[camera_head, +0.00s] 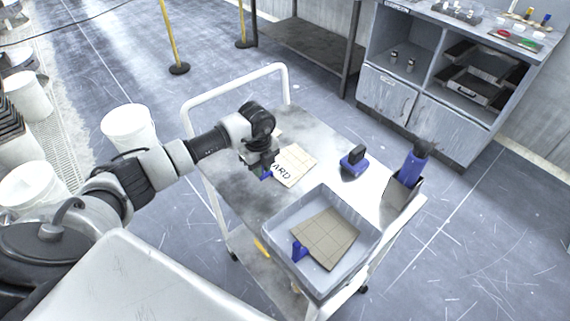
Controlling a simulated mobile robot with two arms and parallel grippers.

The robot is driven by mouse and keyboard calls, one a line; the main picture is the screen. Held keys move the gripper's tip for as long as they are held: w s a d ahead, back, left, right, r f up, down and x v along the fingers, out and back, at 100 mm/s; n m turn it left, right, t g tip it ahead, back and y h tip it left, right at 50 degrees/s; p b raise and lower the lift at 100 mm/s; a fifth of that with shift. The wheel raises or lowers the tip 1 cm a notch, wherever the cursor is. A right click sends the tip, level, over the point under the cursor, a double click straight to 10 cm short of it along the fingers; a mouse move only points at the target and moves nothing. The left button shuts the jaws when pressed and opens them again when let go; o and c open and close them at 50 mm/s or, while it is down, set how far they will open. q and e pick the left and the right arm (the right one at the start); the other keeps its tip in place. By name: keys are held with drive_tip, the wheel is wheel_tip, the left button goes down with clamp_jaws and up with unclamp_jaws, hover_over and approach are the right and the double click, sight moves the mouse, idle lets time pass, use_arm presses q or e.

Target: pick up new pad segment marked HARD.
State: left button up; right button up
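The pad segment marked HARD (296,165) is a cream, grooved piece lying on the cart top. The letters "ARD" show; the rest of the word is hidden behind my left gripper. My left gripper (262,171) points down at the pad's left end, where a bit of blue (266,176) shows by the fingertips. I cannot tell whether the fingers are open or shut, or touching it. A second, browner pad segment (326,240) with a blue tab (299,249) lies in the grey tray (370,246). My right gripper is not in view.
The white-framed cart (235,182) also holds a blue-handled block (354,161) and a blue-handled tool in a holder (411,169) at right. White buckets (130,128) stand at left. A grey cabinet (390,92) and dark bench (308,45) stand behind.

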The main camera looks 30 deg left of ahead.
use_arm(q)
clamp_jaws()
drive_tip(key=shift+r, duration=0.15)
